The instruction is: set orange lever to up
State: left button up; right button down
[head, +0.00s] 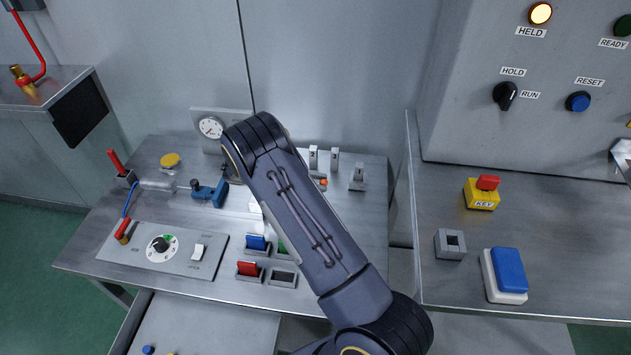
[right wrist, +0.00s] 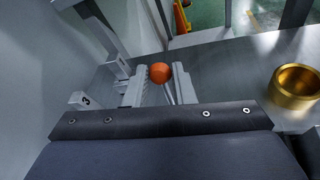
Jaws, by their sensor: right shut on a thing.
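The orange lever shows as a round orange knob (right wrist: 160,73) on a thin metal rod in the right wrist view. In the head view only a bit of its orange knob (head: 323,182) shows, beside my right forearm. My right gripper (right wrist: 158,80) is shut on the knob, with one grey finger on each side. In the head view my own arm hides most of this gripper and the lever's base. I cannot tell the lever's exact tilt.
Upright switches (head: 313,157) stand close behind the lever; one numbered 3 (right wrist: 85,101) is close by in the wrist view. A brass ring (right wrist: 295,88) stands to the right there. A gauge (head: 211,127) stands at the back.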

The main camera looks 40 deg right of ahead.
jog(key=c, duration=1.2)
grip_release()
jog(key=shift+c, duration=0.2)
jog(key=b+v, duration=0.1)
jog(key=v, duration=0.7)
jog(key=shift+f, duration=0.1)
